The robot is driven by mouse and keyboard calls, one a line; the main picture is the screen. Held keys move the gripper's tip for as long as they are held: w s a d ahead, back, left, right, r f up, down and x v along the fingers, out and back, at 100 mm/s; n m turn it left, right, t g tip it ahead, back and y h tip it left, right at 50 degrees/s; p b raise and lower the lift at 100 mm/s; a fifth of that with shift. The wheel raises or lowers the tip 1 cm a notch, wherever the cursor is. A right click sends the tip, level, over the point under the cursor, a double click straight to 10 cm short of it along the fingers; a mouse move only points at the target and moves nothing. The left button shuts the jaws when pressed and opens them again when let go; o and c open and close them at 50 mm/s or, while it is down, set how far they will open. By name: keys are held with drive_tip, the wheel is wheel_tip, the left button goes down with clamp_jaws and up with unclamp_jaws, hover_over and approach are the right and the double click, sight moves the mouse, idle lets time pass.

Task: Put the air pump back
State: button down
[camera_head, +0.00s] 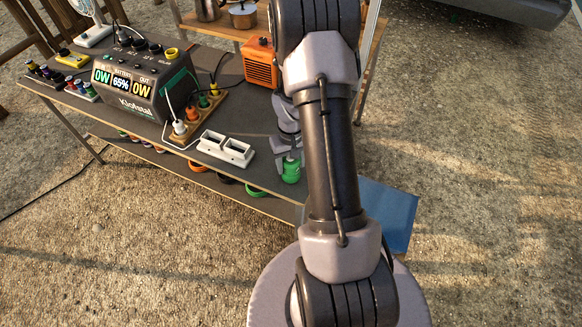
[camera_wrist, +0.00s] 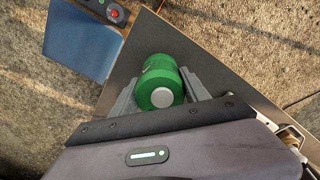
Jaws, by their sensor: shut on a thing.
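A green, rounded body with a pale grey round end (camera_wrist: 160,84), apparently the air pump, is between the fingers of my gripper (camera_wrist: 155,95) in the wrist view. In the head view the green air pump (camera_head: 291,171) shows at the near right corner of the table, below my gripper (camera_head: 287,158). The fingers close on it from both sides. I cannot tell whether it touches the tabletop or hangs just above it. My arm hides part of the table's right side.
A grey table (camera_head: 262,125) carries a power station (camera_head: 140,85) reading 65%, a wooden strip with several plugs (camera_head: 195,115), a white two-opening holder (camera_head: 226,148) and an orange box (camera_head: 260,63). A lower shelf holds coils. A blue panel (camera_head: 392,212) is at the right.

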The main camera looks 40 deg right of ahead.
drive_tip(key=shift+f, duration=0.65)
drive_tip(key=c, duration=0.6)
unclamp_jaws()
drive_tip(key=shift+o, duration=0.2)
